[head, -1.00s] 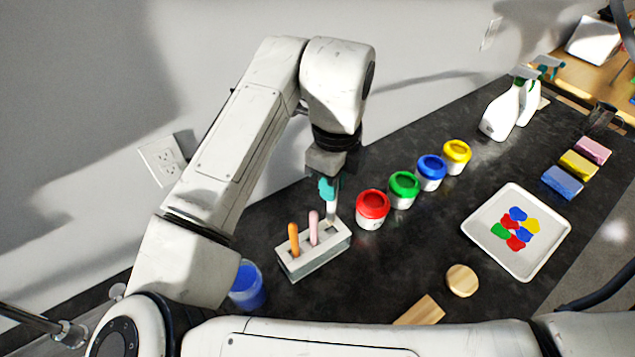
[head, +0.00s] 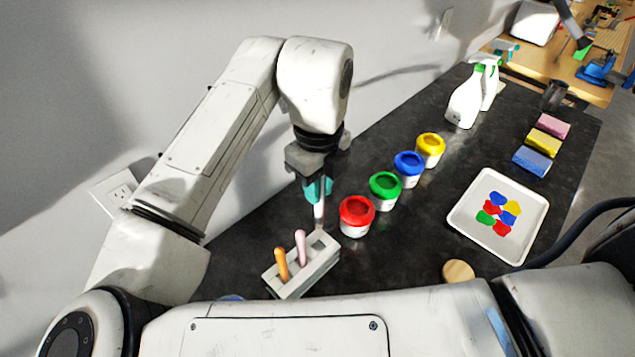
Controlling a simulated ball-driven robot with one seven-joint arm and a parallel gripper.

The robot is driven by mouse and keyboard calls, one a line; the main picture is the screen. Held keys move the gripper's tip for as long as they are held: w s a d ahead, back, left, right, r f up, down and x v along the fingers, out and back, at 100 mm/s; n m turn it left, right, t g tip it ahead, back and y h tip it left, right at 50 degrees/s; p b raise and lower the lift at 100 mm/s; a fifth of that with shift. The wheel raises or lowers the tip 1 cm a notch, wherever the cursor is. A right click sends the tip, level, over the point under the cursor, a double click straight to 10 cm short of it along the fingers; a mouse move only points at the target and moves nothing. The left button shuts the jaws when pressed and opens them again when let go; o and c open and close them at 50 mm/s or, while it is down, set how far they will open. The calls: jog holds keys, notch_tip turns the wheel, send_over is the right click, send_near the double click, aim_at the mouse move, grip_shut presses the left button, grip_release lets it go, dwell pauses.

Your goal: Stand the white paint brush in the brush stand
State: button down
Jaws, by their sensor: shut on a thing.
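The white paint brush (head: 319,212) is upright in my gripper (head: 318,188), whose teal fingers are shut on it. Its lower end meets the far right end of the brush stand (head: 318,263) in the head view. I cannot tell how deep it sits in the slot there. The stand is a pale grey block on the dark table. An orange brush (head: 281,264) and a pink brush (head: 301,247) stand in its other slots.
Right of the stand is a row of paint pots: red (head: 356,215), green (head: 385,190), blue (head: 408,168) and yellow (head: 430,150). A white palette tray (head: 460,222) lies further right. A wooden disc (head: 458,271) is near the front. Spray bottles (head: 466,104) stand behind.

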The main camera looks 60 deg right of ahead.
aim_at(318, 228)
jog(key=shift+f+b, duration=4.45)
jog(key=shift+f, duration=1.45)
jog(key=c, duration=1)
grip_release()
jog(key=shift+r, duration=0.1)
notch_tip(318, 228, up, 11)
jog(key=shift+f, duration=0.2)
